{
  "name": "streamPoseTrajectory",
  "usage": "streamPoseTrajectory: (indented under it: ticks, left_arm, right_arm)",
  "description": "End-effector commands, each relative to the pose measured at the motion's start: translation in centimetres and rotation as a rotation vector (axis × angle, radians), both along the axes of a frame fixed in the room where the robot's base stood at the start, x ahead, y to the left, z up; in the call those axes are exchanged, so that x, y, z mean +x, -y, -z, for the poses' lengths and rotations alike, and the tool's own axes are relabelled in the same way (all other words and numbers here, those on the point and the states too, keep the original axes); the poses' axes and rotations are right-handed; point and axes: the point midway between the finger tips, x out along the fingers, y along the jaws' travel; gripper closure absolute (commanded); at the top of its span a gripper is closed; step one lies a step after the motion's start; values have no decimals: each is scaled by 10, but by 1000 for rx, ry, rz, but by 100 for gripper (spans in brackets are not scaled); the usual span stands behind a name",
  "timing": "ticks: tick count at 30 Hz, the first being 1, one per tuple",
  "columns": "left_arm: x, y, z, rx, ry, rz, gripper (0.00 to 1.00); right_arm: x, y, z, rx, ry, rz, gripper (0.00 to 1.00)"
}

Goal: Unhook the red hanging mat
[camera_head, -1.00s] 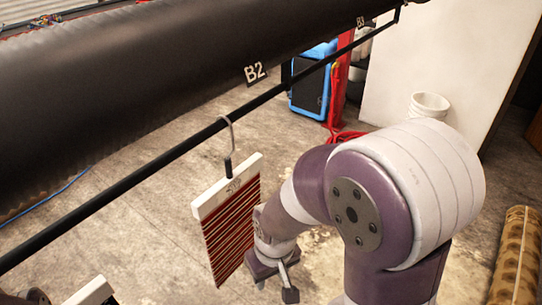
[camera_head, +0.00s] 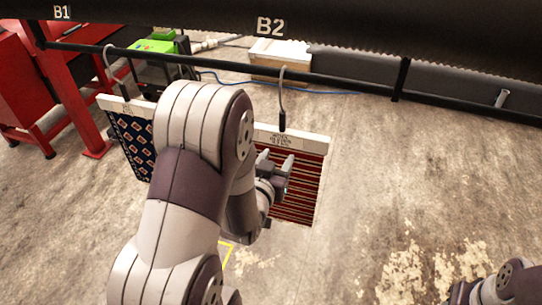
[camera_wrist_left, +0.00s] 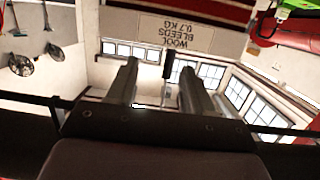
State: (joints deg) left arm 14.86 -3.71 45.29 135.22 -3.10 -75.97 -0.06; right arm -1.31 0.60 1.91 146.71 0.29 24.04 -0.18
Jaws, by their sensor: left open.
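The red striped mat (camera_head: 302,185) hangs under the B2 sign, from a white header strip (camera_head: 303,142). A grey hook with a black grip (camera_head: 282,112) joins the strip to the dark rail (camera_head: 345,77). My left gripper (camera_head: 277,164) is open in front of the mat, just below the strip; contact cannot be told. In the left wrist view, the fingers (camera_wrist_left: 159,72) stand apart with nothing clasped.
A navy patterned mat (camera_head: 134,140) hangs on another hook to the left, partly behind my left arm. Red metal framing (camera_head: 72,95) stands far left. The floor right of the red mat is clear.

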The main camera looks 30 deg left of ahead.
Motion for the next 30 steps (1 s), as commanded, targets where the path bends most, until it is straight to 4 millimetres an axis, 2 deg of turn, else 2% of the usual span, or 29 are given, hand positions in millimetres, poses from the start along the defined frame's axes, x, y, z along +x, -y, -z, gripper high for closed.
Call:
streamPoseTrajectory:
  ticks: [3,8,30]
  left_arm:
    - [-8,-9,-16,28,142,-25,49]
    - [-4,-11,-22,38,190,-29,49]
    - [74,-30,-21,38,188,-28,49]
  right_arm:
    - [0,0,1,0,0,0,57]
    - [0,0,0,0,1,0,57]
    - [0,0,1,0,0,0,57]
